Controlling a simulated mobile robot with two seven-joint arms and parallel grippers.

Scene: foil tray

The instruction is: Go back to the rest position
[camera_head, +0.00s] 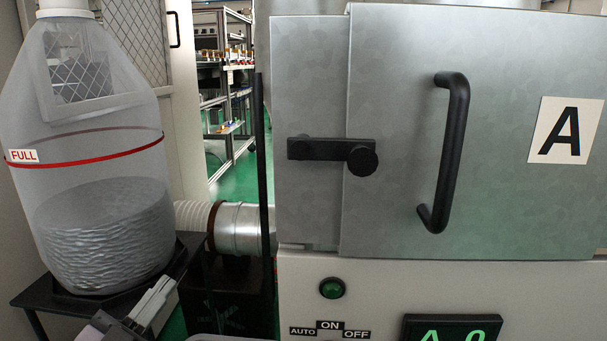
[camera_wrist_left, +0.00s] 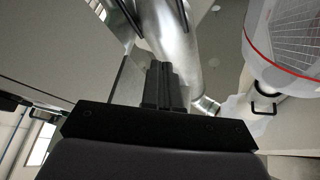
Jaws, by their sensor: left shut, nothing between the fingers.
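My left gripper (camera_wrist_left: 163,75) shows in the left wrist view with its two dark fingers together and nothing between them. Behind the fingers there is a shiny metal duct; I cannot tell how far away it is. In the head view, part of my left arm shows at the bottom left, below and beside the large jug (camera_head: 105,225), and its fingertips are hard to make out. The jug also shows at the right of the left wrist view (camera_wrist_left: 290,50). My right gripper is not in view.
A metal cabinet door marked A (camera_head: 400,180), with a black handle (camera_head: 457,150) and a latch (camera_head: 330,150), looks shut. Below it are a green button (camera_head: 332,288) and a display (camera_head: 452,328). A black post (camera_head: 262,160) and a duct (camera_head: 238,228) stand left of the cabinet.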

